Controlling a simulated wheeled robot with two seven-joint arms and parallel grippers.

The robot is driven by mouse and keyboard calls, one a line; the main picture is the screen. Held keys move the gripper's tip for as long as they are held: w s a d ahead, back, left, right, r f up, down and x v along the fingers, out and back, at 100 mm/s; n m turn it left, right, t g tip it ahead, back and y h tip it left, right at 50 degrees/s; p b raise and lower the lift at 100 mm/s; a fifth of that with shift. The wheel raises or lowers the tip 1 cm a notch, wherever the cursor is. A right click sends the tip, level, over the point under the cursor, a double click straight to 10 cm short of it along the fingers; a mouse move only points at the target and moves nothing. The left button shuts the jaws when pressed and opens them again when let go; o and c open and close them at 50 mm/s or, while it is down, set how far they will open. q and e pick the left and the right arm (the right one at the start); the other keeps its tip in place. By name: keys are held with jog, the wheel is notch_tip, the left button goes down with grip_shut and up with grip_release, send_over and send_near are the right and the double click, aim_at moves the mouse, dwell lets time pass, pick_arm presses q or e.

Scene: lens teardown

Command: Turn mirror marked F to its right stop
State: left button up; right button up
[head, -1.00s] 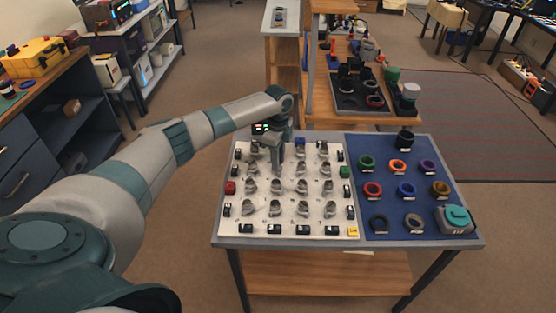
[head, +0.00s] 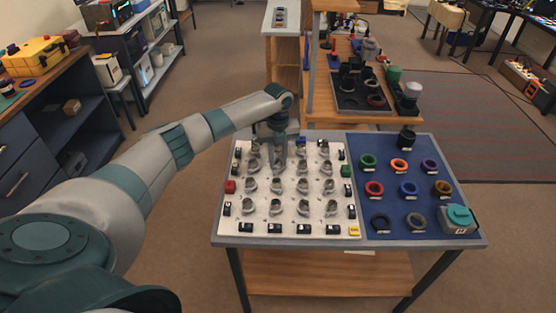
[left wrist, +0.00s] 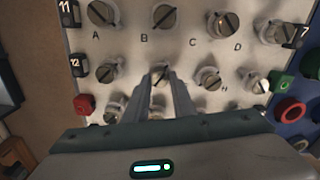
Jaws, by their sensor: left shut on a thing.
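The mirror marked F (left wrist: 160,70) is a round grey piece in the second row, second column of the white board (head: 290,218). Its own letter is hidden; I place it by the letters A, B, C, D and H around it. My left gripper (left wrist: 161,80) reaches down over it, one finger on each side, shut on it. In the head view my left gripper (head: 281,162) points straight down among the mirrors and covers most of this one. How far the mirror is turned is unclear. My right gripper is not in view.
Similar mirrors stand close on all sides, such as one to the right (left wrist: 208,77) and one to the left (left wrist: 107,71). Numbered black blocks, a red block (head: 230,187) and a green block (head: 346,171) line the board's edges. A blue panel (head: 386,205) with coloured rings adjoins it.

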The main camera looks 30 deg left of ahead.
pick_arm(q)
jog(key=shift+m, duration=1.2)
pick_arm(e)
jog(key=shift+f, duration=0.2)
pick_arm(q)
jog(key=o, duration=1.1)
jog(key=shift+c, duration=0.2)
jog(key=shift+r, duration=0.15)
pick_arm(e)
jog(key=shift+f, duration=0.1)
pick_arm(q)
notch_tip(320, 180, up, 10)
jog(key=b, duration=0.3)
notch_tip(320, 180, up, 7)
jog(key=b, duration=0.1)
send_over(278, 162)
jog(key=shift+a+r, duration=0.1)
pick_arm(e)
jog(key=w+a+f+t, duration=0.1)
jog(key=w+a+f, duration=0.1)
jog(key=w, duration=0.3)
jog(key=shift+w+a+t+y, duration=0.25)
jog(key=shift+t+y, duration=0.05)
